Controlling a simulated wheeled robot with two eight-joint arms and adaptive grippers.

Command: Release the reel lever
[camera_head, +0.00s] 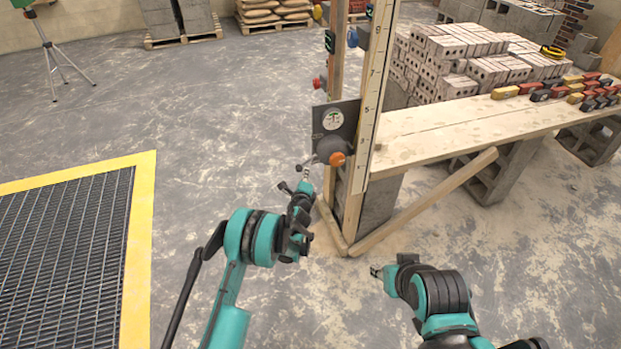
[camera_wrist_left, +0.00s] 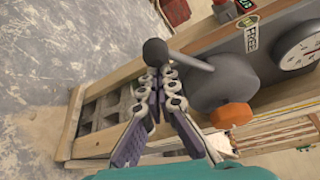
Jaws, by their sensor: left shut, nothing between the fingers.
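The reel lever (camera_wrist_left: 155,52) is a dark grey arm with a ball end, joined to a round grey reel hub (camera_wrist_left: 215,90). An orange knob (camera_wrist_left: 232,115) sits on the hub. In the head view the orange knob (camera_head: 337,159) is low on the post, and the lever's ball (camera_head: 299,168) points left. My left gripper (camera_head: 297,187) is just below the ball; in the left wrist view its fingers (camera_wrist_left: 159,78) are shut and empty, close under the ball. I cannot tell whether they touch. My right gripper (camera_head: 376,271) is low, away from the post; its fingers are too small to judge.
A plank bench (camera_head: 420,135) with bricks stands to the right, with a slanted brace (camera_head: 425,202) below. A yellow-edged floor grate (camera_head: 140,215) lies left. Floor between is clear.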

